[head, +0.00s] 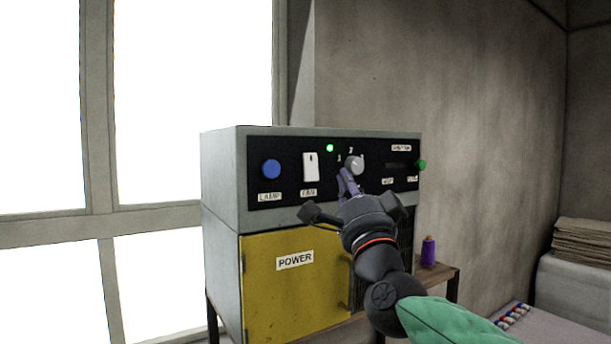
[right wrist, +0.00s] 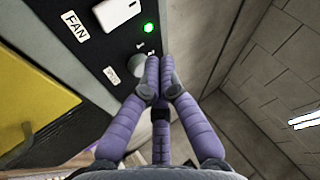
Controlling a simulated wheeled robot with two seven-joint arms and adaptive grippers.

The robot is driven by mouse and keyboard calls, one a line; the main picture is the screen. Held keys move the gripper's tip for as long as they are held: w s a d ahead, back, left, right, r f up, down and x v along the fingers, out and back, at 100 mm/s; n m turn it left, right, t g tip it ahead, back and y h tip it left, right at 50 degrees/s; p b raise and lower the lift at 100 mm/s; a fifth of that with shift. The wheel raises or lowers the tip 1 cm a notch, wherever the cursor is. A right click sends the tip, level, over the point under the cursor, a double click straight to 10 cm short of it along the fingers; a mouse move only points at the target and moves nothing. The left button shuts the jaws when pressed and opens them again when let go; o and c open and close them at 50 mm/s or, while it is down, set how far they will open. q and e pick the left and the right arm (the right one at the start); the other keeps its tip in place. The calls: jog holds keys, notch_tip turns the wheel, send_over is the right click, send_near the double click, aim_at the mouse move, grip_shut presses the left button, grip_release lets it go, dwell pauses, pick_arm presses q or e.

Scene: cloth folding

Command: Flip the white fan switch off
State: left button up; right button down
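The white fan switch (head: 311,167) is on the black panel of a grey box, above the FAN label. It also shows at the top of the right wrist view (right wrist: 118,14). I cannot tell which way it is tipped. My right gripper (head: 346,180) is in front of the panel, right of and a little below the switch, apart from it. In the right wrist view its purple fingertips (right wrist: 160,64) are together with nothing between them. They are close beside the grey dial (right wrist: 134,66); contact is unclear. My left gripper is out of view.
A blue lamp button (head: 271,169) is left of the switch. A lit green light (head: 330,148) is between switch and dial. A green knob (head: 421,164) is at the panel's right end. Below are a yellow POWER door (head: 290,300) and a purple spool (head: 428,252) on a wooden table.

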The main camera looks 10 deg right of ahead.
jog(key=s+r, duration=0.1)
jog(key=s, duration=0.2)
jog(key=p, duration=0.2)
send_near(316, 169)
notch_tip(316, 169, up, 4)
jog(key=w+d, duration=0.1)
jog(key=w, duration=0.2)
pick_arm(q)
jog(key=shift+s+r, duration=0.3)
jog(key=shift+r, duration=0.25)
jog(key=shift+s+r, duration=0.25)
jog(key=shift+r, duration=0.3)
pick_arm(e)
jog(key=shift+w+a+f, duration=0.25)
jog(key=shift+w, duration=0.3)
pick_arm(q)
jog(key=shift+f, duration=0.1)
pick_arm(e)
jog(key=shift+w+a, duration=0.1)
jog(key=shift+w, duration=0.05)
pick_arm(q)
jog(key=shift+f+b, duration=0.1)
jog(key=shift+b, duration=0.2)
pick_arm(e)
jog(key=shift+w+a, duration=0.1)
jog(key=shift+w, duration=0.2)
